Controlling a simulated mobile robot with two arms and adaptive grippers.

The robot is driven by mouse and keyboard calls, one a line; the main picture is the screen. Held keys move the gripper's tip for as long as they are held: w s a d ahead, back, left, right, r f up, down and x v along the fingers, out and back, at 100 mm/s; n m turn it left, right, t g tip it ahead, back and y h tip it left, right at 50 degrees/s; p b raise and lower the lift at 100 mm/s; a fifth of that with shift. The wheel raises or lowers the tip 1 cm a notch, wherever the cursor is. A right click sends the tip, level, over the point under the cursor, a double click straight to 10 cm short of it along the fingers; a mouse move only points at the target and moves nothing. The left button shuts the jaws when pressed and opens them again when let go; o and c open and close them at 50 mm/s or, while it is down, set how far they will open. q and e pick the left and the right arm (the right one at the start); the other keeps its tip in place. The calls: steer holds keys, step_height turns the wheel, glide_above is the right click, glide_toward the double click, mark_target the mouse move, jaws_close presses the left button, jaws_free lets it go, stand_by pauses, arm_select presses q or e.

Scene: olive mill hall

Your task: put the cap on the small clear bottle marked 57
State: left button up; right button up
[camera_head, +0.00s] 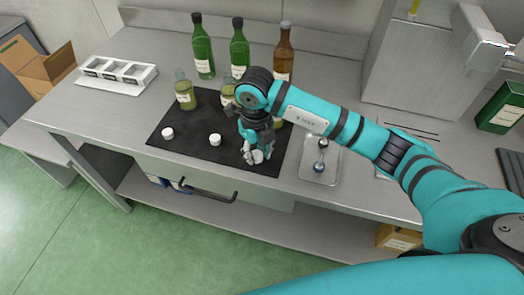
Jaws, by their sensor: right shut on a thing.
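Small clear bottles with greenish oil stand on the black mat (195,150). One bottle (185,92) is at the mat's left back, without a visible cap. Another bottle (228,89) is partly hidden behind my right wrist. The labels are too small to read, so I cannot tell which is marked 57. Two white caps, a left one (168,133) and a middle one (215,140), lie on the mat. My right gripper (257,155) points down over the mat's front right, shut on a small white thing that looks like a cap, mostly hidden by the fingers. My left gripper is out of view.
Two tall green bottles, a left one (203,48) and a right one (239,48), and a brown bottle (284,55) stand behind the mat. A white rack (117,75) is at left. A metal tray (320,160) lies right of the mat. The bench's left front is clear.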

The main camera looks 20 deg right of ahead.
steer(key=s+a+r+b, duration=0.1)
steer(key=s+a+b, duration=0.2)
steer(key=s+a, duration=0.6)
steer(key=shift+a+r, duration=0.2)
steer(key=shift+a, duration=0.1)
